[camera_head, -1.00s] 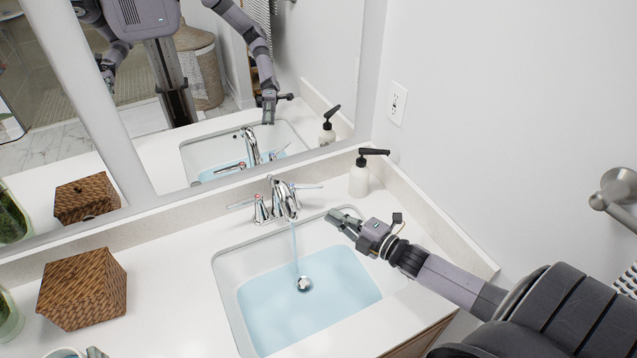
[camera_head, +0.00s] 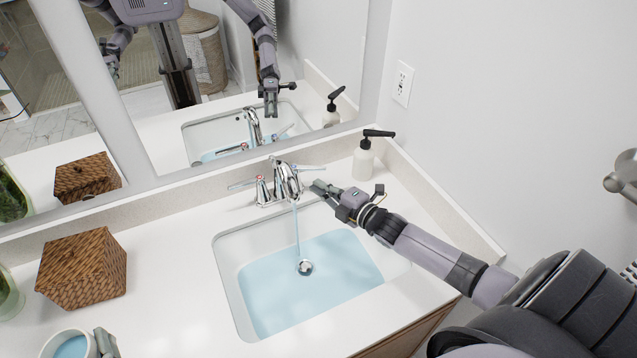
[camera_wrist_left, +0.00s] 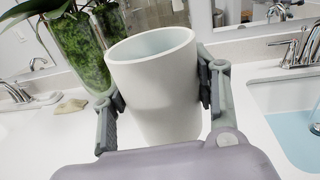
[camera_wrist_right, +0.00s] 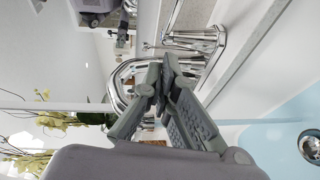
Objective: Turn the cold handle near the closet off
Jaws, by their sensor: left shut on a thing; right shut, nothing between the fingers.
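The chrome faucet (camera_head: 287,180) stands behind the sink, with water running from its spout. Its left lever handle (camera_head: 245,185) points left and its right lever handle (camera_head: 309,167) points right. My right gripper (camera_head: 318,186) is shut and empty, just in front of and below the right handle; I cannot tell whether it touches it. In the right wrist view the shut fingertips (camera_wrist_right: 163,72) overlap the chrome faucet parts (camera_wrist_right: 130,72). My left gripper (camera_wrist_left: 158,88) is shut on a white cup (camera_wrist_left: 150,65), which also shows at the bottom left of the head view (camera_head: 52,349).
The sink basin (camera_head: 228,270) holds blue water. A soap dispenser (camera_head: 364,162) stands right of the faucet, close to my right gripper. A wicker box (camera_head: 82,275) sits on the counter at left. A mirror (camera_head: 220,85) is behind the counter.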

